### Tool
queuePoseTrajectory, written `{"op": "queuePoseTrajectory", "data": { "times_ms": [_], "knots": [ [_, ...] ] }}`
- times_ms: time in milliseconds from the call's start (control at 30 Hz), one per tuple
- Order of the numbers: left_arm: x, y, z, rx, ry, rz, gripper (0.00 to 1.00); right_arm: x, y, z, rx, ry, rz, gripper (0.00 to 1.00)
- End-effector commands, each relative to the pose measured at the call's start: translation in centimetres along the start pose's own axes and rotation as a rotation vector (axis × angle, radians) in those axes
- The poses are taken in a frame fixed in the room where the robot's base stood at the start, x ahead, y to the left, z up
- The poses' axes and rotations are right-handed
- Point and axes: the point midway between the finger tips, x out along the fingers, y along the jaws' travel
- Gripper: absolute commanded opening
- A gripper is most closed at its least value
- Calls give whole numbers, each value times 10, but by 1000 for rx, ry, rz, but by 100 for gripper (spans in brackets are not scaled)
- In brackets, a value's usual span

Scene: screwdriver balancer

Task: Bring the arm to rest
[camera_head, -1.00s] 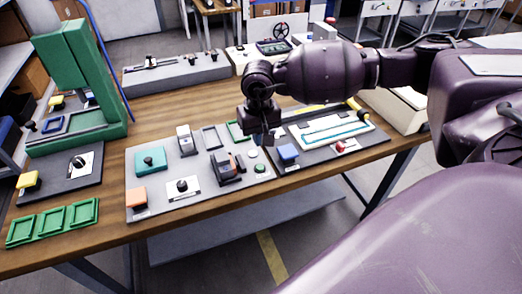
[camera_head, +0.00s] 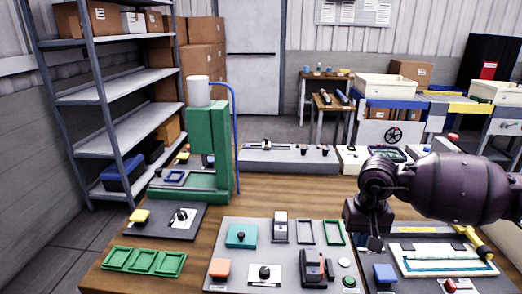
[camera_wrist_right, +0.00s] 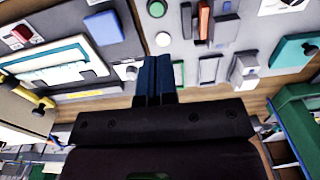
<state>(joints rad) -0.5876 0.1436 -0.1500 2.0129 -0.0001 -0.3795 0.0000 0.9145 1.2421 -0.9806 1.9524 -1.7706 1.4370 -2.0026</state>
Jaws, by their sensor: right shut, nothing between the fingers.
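My right arm comes in from the right in the head view. Its gripper (camera_head: 374,243) hangs over the workbench (camera_head: 290,196), above the gap between the grey control panel (camera_head: 248,226) and the dark panel with a white tray (camera_head: 443,258). The gripper's fingers also show in the right wrist view (camera_wrist_right: 160,78). They are together, with nothing between them, and apart from the panels. My left gripper is not in view.
A green press (camera_head: 208,150) with a blue hose stands at the back left of the bench. Green frames (camera_head: 142,262) lie at the front left. A grey shelf rack (camera_head: 118,88) stands beyond. The floor left of the bench is clear.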

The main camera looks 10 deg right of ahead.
Motion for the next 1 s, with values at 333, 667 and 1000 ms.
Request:
{"op": "queuePoseTrajectory", "data": {
  "times_ms": [333, 667, 1000],
  "knots": [
    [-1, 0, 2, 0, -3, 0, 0, 53, -105, 87, 415, -433, -470, 0],
    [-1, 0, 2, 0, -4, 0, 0, 39, -185, 139, 1182, -1206, -862, 0],
    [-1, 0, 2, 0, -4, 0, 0, 50, -162, 114, -2028, 2200, 938, 0]
  ]
}}
